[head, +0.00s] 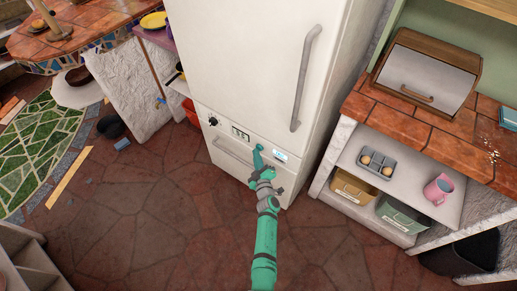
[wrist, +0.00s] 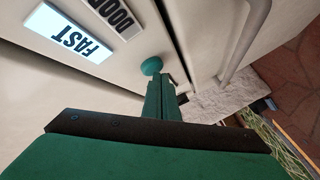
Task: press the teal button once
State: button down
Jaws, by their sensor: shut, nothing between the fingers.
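The teal button (wrist: 151,66) is a small round knob standing out from the pale front of the white appliance (head: 250,65). It shows in the wrist view just beyond my fingertips. My gripper (wrist: 163,82) is shut and empty, its green fingers pointing at the appliance front beside the button. I cannot tell whether they touch it. In the head view my gripper (head: 258,162) is at the appliance's lower front, where its teal colour blends with the button.
A lit label reading FAST (wrist: 68,36) and a DOOR label (wrist: 113,12) are near the button. A dark knob (head: 213,121) and a lower bar handle (head: 232,152) are to the left. A long vertical handle (head: 303,80) is above right. A counter (head: 415,122) stands right.

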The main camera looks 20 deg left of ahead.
jog(key=shift+s+a, duration=0.2)
jog(key=shift+s, duration=0.35)
jog(key=shift+s+a, duration=0.3)
jog(key=shift+s, duration=0.5)
jog(key=shift+s+a, duration=0.25)
jog(key=shift+s, duration=0.5)
jog(key=shift+s+a, duration=0.3)
jog(key=shift+s, duration=0.5)
